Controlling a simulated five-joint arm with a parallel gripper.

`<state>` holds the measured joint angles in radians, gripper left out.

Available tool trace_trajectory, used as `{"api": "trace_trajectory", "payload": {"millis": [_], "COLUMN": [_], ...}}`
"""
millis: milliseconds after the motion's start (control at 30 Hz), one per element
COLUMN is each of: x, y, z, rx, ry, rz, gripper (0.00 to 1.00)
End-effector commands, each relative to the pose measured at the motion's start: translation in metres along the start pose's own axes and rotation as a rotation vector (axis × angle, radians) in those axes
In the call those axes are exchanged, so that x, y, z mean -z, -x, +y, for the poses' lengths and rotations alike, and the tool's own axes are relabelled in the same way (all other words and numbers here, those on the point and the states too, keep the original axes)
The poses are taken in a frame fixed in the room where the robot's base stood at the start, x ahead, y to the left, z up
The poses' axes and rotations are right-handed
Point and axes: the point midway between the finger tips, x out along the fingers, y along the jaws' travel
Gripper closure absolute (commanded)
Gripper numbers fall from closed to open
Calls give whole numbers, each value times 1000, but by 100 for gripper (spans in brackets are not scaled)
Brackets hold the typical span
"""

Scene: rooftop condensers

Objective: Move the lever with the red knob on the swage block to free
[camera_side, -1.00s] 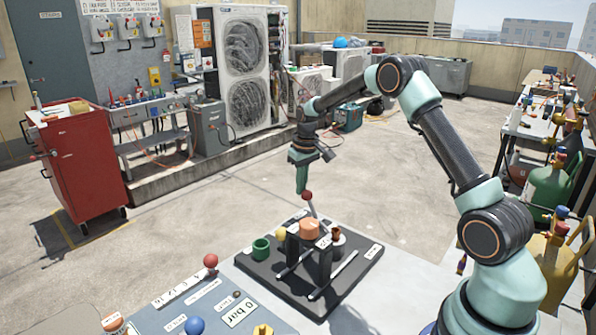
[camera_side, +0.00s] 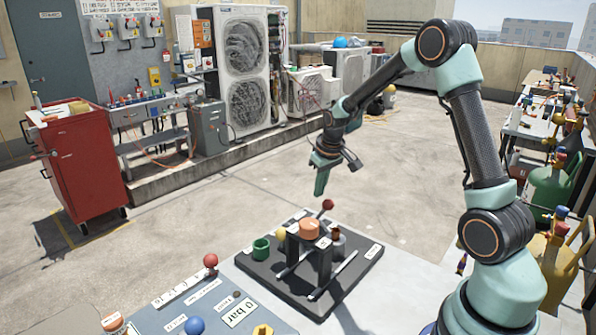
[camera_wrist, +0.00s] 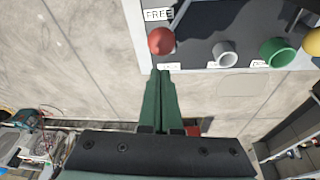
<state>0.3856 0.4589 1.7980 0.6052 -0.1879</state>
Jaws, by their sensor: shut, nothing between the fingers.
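The lever's red knob (camera_side: 328,204) stands above the black swage block base (camera_side: 262,272), behind the orange cap (camera_side: 309,229). Its lever leans to the right in the side view. In the wrist view the red knob (camera_wrist: 161,41) sits just below the FREE label (camera_wrist: 158,14). A second label (camera_wrist: 168,66), partly hidden by my fingertips, lies below the knob. My gripper (camera_side: 319,196) is shut and empty, its green fingers pointing down close to the knob, to its upper left. In the wrist view the fingertips (camera_wrist: 160,73) appear a small gap from the knob.
A green cup (camera_side: 261,249) and a yellow knob (camera_side: 281,234) stand on the block's left side. A panel (camera_side: 150,318) with another red ball (camera_side: 210,261) is at front left. A red cabinet (camera_side: 85,165) stands far left. Open floor lies behind the block.

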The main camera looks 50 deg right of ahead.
Motion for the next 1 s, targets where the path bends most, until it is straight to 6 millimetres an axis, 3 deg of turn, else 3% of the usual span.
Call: {"api": "trace_trajectory", "payload": {"millis": [500,1000], "x": [-35,-42], "y": [0,-2], "z": [6,8], "rx": [-5,-6], "ry": [-1,-4], "rz": [-13,-19], "gripper": [100,100]}}
